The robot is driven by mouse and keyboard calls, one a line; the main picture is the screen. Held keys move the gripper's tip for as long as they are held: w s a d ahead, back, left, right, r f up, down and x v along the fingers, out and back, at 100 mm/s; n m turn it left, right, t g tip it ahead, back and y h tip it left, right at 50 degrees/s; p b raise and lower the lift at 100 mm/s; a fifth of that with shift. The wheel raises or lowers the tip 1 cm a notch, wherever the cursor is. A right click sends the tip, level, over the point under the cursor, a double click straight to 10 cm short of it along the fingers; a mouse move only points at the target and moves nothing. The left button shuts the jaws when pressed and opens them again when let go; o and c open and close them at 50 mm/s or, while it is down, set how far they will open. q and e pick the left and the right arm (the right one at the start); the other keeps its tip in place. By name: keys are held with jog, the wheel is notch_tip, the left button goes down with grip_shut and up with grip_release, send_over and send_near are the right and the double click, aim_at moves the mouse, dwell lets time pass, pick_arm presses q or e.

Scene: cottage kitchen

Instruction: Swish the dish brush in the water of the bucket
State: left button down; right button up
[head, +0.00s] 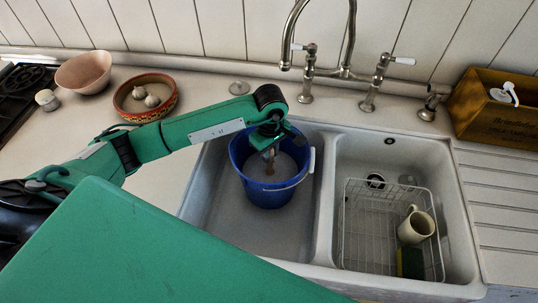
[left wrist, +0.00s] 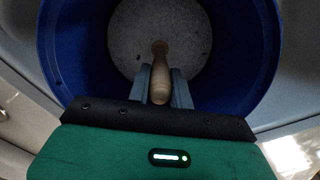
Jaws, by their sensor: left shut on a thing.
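A blue bucket (head: 268,194) with a wire handle stands in the left basin of the white sink. My left gripper (head: 270,148) is over the bucket's mouth, pointing down. It is shut on the dish brush (head: 269,162), whose pale wooden handle reaches down into the bucket. In the left wrist view the brush handle (left wrist: 160,82) sits between the two grey fingers (left wrist: 160,88), inside the ring of the blue bucket wall (left wrist: 85,60). The brush head is hidden, and I cannot tell how deep it reaches. A pale grey speckled surface shows inside the bucket. My right gripper does not show.
The right basin holds a wire rack (head: 362,222) with a cream mug (head: 416,226) and a sponge (head: 411,263). A tall tap (head: 346,72) stands behind the sink. A wooden box (head: 490,115) is at right; a bowl of garlic (head: 146,113) and a pink bowl (head: 84,72) are at left.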

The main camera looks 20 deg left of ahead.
pick_arm(q)
notch_tip(320, 180, up, 23)
jog(key=p, duration=0.8)
jog(key=shift+f, duration=0.3)
dwell(0.6)
